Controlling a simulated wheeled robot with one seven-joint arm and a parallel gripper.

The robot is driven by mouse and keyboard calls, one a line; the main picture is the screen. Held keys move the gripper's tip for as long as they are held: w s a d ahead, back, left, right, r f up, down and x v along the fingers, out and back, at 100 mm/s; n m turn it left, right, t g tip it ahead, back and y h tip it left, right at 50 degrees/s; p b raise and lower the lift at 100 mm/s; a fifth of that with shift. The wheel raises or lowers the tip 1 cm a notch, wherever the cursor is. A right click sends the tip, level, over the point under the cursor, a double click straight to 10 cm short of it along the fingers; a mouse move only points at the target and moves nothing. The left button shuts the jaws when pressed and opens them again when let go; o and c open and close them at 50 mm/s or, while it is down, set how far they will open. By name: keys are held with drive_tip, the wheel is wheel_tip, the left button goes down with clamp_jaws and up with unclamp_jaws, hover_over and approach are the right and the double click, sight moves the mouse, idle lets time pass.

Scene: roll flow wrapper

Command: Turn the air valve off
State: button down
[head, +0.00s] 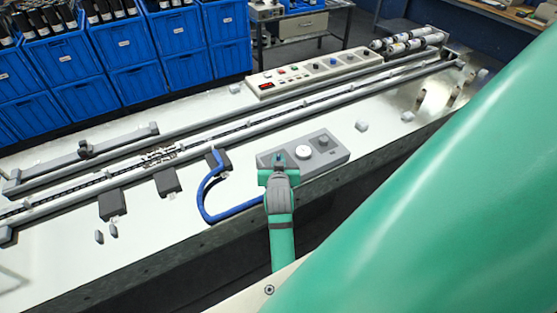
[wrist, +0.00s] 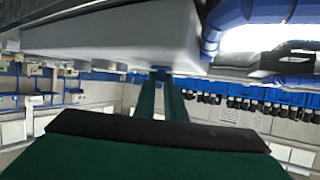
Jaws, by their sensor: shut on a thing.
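A grey air unit (head: 335,155) with a round white gauge and a grey knob sits at the front edge of the machine bed. My gripper (head: 278,166) is at its left end, seen from behind. In the wrist view, the two green fingers of my gripper (wrist: 161,88) are shut on a small blue part, which I take for the air valve's handle (wrist: 160,74). It sits against the edge of the pale grey housing (wrist: 110,35). The fingers hide much of the handle, and its angle cannot be told. A blue hose (head: 205,198) loops to the unit's left side.
A long conveyor rail (head: 250,120) runs behind the air unit. A control panel (head: 320,72) with buttons and knobs stands beyond it. Blue crates (head: 140,45) with dark rolls line the back left. Small grey blocks lie on the bed, with bare white surface at the front left.

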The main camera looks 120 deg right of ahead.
drive_tip(key=shift+n+t, duration=0.3)
drive_tip(key=shift+t, duration=0.1)
drive_tip(key=n+t+h, duration=0.1)
drive_tip(key=n+t, duration=0.2)
drive_tip(key=s+n+t, duration=0.1)
drive_tip(key=n+t, duration=0.1)
drive_tip(key=t, duration=0.1)
drive_tip(key=shift+a+n+t+h, duration=0.1)
drive_tip(key=shift+n+t+h, duration=0.2)
drive_tip(key=shift+n+h, duration=0.1)
drive_tip(key=n+t, duration=0.3)
drive_tip(key=shift+s+t+y, duration=0.25)
drive_tip(key=shift+t+y, duration=0.05)
drive_tip(key=shift+y, duration=0.1)
drive_tip(key=shift+s+n+t+y, duration=0.1)
drive_tip(key=shift+n+t+y, duration=0.4)
drive_tip(key=shift+n+t, duration=0.55)
drive_tip(key=shift+f+n+t, duration=0.1)
drive_tip(key=shift+n+t, duration=0.15)
drive_tip(key=c, duration=1.8)
unclamp_jaws()
